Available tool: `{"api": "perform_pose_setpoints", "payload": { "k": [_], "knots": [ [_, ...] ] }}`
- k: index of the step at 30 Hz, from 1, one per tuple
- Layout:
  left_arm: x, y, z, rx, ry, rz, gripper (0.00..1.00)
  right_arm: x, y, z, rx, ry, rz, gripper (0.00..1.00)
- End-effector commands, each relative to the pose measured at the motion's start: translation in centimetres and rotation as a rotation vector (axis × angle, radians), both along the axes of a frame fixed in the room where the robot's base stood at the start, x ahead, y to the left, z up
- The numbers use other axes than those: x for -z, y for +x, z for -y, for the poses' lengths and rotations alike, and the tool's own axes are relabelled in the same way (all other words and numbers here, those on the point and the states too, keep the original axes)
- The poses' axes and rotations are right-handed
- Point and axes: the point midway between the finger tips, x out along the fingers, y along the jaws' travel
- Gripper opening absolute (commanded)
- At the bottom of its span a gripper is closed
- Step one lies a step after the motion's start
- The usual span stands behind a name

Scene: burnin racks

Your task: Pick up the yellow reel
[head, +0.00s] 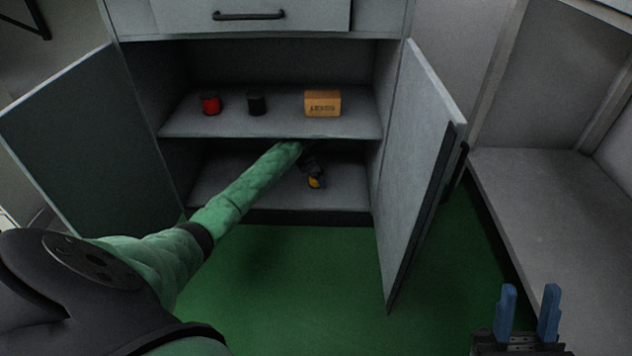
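The yellow reel (316,182) shows as a small yellow patch on or just above the lower shelf (345,195) of the open cabinet. My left arm in its green sleeve reaches in from the left. My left gripper (313,172) is dark and small under the upper shelf, right at the reel and partly covering it. I cannot tell whether its fingers are closed on the reel. My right gripper (527,315) is at the bottom right, with two blue fingers apart and nothing between them.
The upper shelf (285,122) holds a red reel (210,104), a black reel (257,104) and a labelled orange-brown box (322,103). Open cabinet doors stand left (95,150) and right (420,170). A grey bench (560,210) is at right. The green floor (300,290) in front is clear.

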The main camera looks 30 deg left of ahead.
Motion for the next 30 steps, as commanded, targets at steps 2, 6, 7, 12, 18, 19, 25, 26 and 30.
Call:
{"api": "perform_pose_setpoints", "payload": {
  "k": [2,6,7,12,18,19,25,26,30],
  "knots": [
    [0.26,0.07,0.03,0.0,0.0,0.0,0.76,0.13,0.22,0.0,-0.001,-0.008,-0.003,0.36],
    [0.26,0.09,0.05,0.0,0.0,0.0,0.76,0.07,0.29,0.0,-0.002,-0.009,-0.005,0.36],
    [0.26,0.09,0.05,0.0,0.0,0.0,0.76,0.07,0.29,0.0,-0.002,-0.008,-0.005,0.36],
    [0.26,0.08,0.05,0.0,0.0,0.0,0.59,0.09,0.28,0.01,-0.002,-0.008,-0.005,0.36],
    [0.2,0.11,0.05,0.001,0.0,0.002,0.25,0.07,0.28,0.02,-0.001,-0.009,-0.005,0.36],
    [0.2,0.11,0.05,0.001,0.0,0.002,0.25,0.07,0.28,0.02,-0.001,-0.009,-0.005,0.36],
    [0.12,0.11,0.05,0.001,0.0,0.002,0.24,-0.02,0.27,0.02,-0.001,-0.009,-0.004,0.36],
    [0.06,0.1,0.05,0.0,0.0,0.001,0.24,-0.09,0.24,0.02,-0.001,-0.009,-0.001,0.36],
    [-0.57,0.12,0.05,0.001,0.0,0.002,0.24,-0.81,-0.2,0.04,-0.001,-0.001,0.017,0.36]
  ]
}}
